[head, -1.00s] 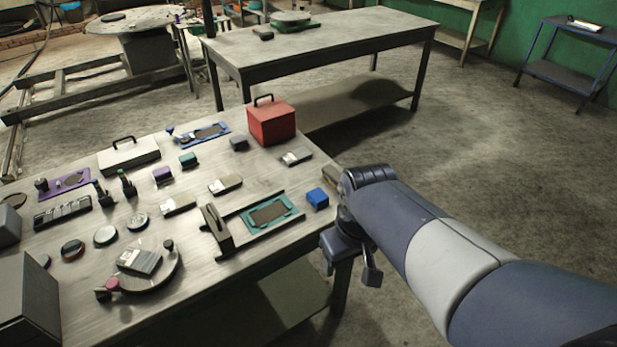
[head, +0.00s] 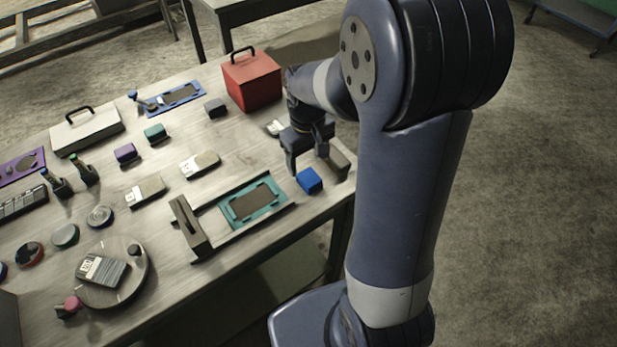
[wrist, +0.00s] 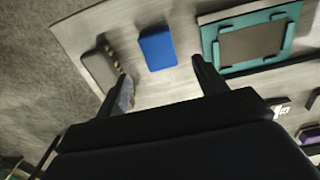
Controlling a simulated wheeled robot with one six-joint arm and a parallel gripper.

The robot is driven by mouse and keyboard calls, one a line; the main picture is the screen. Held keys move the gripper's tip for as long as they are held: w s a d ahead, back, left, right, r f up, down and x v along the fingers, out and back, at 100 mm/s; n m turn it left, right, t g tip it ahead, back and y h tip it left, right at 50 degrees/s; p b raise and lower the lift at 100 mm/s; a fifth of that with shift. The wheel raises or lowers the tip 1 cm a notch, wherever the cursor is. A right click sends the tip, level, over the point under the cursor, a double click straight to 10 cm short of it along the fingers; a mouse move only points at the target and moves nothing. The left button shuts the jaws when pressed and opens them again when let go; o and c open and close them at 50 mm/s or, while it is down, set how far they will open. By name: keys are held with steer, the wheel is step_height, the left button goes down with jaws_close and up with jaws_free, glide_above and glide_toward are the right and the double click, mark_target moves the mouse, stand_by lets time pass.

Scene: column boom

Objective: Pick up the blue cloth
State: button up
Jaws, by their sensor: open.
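The blue cloth (head: 309,180) is a small folded block near the table's right edge, just right of the teal-framed plate. In the wrist view the blue cloth (wrist: 157,48) lies ahead of the fingertips, between their lines. My gripper (head: 306,160) is open and empty above the table, behind the cloth in the head view and apart from it. In the wrist view both fingers of my gripper (wrist: 162,72) show, spread wide.
A grey-brown block (head: 333,161) lies close to the cloth at the table edge. The teal-framed plate (head: 252,201) is on its other side. A red toolbox (head: 252,80) stands behind my gripper. Several small items cover the table's left part.

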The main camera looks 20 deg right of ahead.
mark_target(309, 177)
steer(key=shift+s+d+f, duration=0.1)
steer(key=shift+s+f, duration=0.05)
steer(key=shift+f, duration=2.55)
steer(key=shift+c, duration=0.5)
steer(key=c, duration=1.1)
steer(key=shift+o, duration=0.2)
step_height(309, 177, up, 10)
